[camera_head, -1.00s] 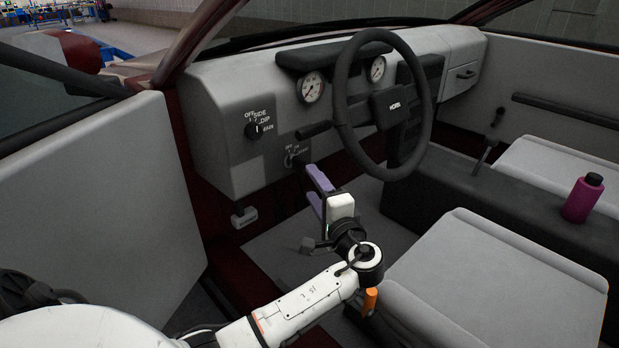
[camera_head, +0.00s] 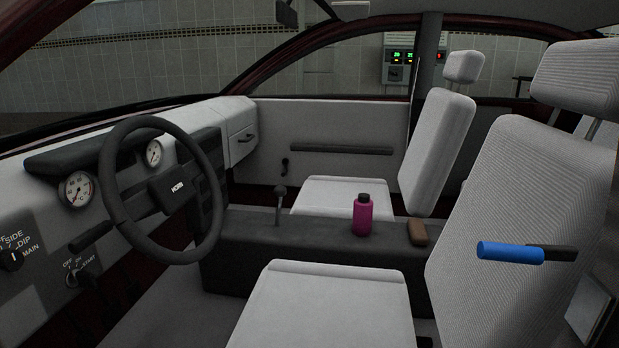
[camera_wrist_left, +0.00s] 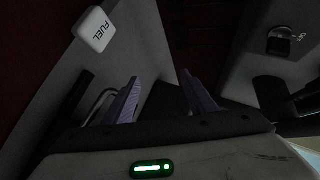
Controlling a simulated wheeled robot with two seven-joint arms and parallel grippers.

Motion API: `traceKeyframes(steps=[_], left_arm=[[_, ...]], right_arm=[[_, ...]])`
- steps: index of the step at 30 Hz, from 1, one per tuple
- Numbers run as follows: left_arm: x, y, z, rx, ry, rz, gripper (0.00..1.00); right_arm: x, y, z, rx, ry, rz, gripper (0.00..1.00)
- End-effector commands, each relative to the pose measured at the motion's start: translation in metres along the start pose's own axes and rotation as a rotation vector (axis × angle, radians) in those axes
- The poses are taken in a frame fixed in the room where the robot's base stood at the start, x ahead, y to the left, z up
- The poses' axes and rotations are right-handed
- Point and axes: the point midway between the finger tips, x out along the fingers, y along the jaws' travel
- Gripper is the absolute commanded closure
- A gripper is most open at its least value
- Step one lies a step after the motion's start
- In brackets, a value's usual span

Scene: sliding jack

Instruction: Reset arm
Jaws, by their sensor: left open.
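My left gripper (camera_wrist_left: 160,77) shows in the left wrist view with its two purple fingers apart and nothing between them. It is low under the dashboard. A white block marked FUEL (camera_wrist_left: 94,30) is to the upper left of the fingers, apart from them. A dark knob (camera_wrist_left: 279,46) with small lettering is at the upper right. Neither arm nor gripper shows in the head view. My right gripper is not in view.
In the head view are the steering wheel (camera_head: 163,190), the dark console (camera_head: 310,238) with a magenta bottle (camera_head: 362,216), and the near seat (camera_head: 325,305). A blue handle (camera_head: 510,252) is at the right. The wrist view is dark.

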Motion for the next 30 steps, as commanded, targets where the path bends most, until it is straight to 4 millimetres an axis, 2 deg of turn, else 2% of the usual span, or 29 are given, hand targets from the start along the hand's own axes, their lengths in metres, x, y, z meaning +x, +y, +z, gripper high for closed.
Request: traceKeyframes(steps=[1,3,6,9,12,17,20,21,24,30], left_arm=[[-0.016,0.036,0.007,-0.046,0.046,0.105,0.48],[-0.042,0.081,0.011,-0.135,0.112,0.251,0.48],[-0.086,0.127,0.015,-0.276,0.185,0.436,0.48],[-0.127,0.153,0.018,-0.414,0.233,0.580,0.48],[-0.164,0.167,0.019,-0.542,0.262,0.692,0.48],[-0.213,0.173,0.020,-0.740,0.286,0.830,0.48],[-0.238,0.164,0.018,-0.847,0.292,0.888,0.48],[-0.239,0.154,0.015,-0.834,0.292,0.879,0.48],[-0.243,0.145,0.015,-0.821,0.285,0.873,0.48],[-0.254,0.120,0.013,-0.796,0.271,0.859,0.48]], right_arm=[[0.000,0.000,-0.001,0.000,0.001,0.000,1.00],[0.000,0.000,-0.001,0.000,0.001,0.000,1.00],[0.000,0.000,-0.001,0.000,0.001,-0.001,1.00],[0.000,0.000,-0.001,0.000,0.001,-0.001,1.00],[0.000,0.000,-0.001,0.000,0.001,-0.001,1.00],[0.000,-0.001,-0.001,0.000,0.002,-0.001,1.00],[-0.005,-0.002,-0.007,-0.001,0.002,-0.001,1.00],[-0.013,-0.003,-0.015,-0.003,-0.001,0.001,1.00],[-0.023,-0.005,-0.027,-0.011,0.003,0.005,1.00],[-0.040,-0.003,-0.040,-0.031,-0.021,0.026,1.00]])
